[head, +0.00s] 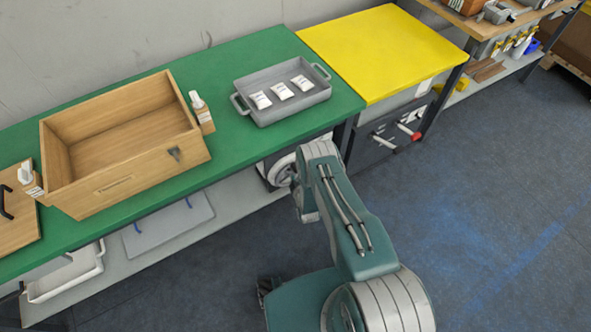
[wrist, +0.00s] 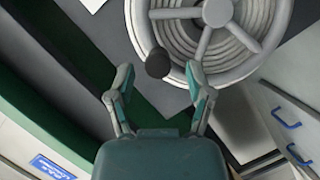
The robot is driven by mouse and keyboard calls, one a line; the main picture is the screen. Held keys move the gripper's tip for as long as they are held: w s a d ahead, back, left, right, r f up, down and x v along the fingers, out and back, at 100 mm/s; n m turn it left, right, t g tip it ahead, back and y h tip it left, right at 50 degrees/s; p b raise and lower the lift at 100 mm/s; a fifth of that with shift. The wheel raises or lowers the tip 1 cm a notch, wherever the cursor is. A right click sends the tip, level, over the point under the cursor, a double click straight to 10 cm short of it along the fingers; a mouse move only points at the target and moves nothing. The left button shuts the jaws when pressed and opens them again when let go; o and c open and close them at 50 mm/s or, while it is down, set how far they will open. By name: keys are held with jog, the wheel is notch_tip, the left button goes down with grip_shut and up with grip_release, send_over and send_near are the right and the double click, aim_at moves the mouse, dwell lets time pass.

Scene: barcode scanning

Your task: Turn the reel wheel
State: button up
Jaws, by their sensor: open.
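The reel wheel (wrist: 217,12) is light grey, with spokes, a round hub and a coiled hose behind it. It fills the top of the wrist view. Its dark knob handle (wrist: 158,63) sticks out toward the camera. My gripper (wrist: 160,80) is open, with one finger on each side of the knob in that view. I cannot tell whether the fingers touch it. In the head view the reel wheel (head: 281,173) shows below the green table, partly hidden by my arm. My gripper cannot be made out there.
The green table (head: 232,72) stands above the reel and holds an open wooden box (head: 180,152) and a grey tray (head: 268,113) with white packets. A yellow-topped table (head: 380,50) stands to the right. A grey lid with blue handles (wrist: 262,115) lies beside the reel. Floor at right is clear.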

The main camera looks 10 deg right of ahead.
jog(key=shift+x, duration=0.9)
jog(key=shift+w+d, duration=0.1)
jog(key=shift+w, duration=0.2)
grip_shut()
